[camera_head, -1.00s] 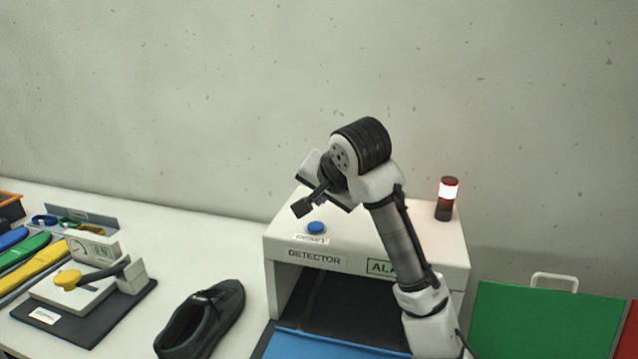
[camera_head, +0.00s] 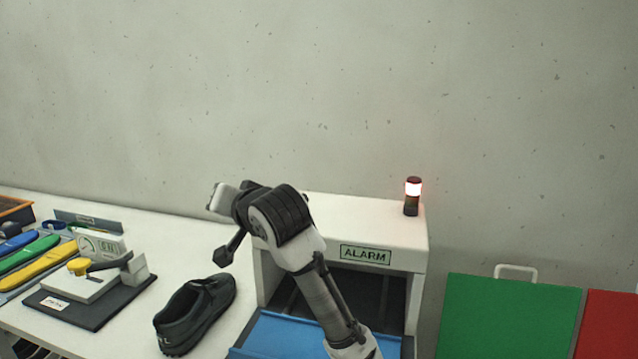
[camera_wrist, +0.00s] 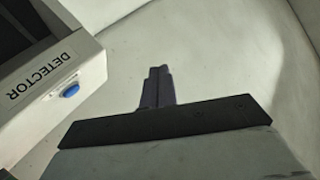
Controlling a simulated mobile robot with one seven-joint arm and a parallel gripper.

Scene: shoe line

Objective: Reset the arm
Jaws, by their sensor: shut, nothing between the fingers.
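My gripper (camera_head: 229,247) is raised over the table, between the black shoe and the left front of the white detector box (camera_head: 415,240). Its fingers are together with nothing between them. In the wrist view the shut fingers (camera_wrist: 158,88) show at the middle, over bare pale surface. The detector's front with its label and blue button (camera_wrist: 70,91) is at the left there. In the head view my arm hides the button and the DETECTOR label; the ALARM label (camera_head: 365,255) stays visible.
A black shoe (camera_head: 195,312) lies on the white table left of the detector. A lit red lamp (camera_head: 413,195) stands on the detector. A blue sheet (camera_head: 275,335) lies at its opening. A gauge stand (camera_head: 95,290) and coloured tools (camera_head: 40,262) are at left; green (camera_head: 510,315) and red (camera_head: 610,325) panels at right.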

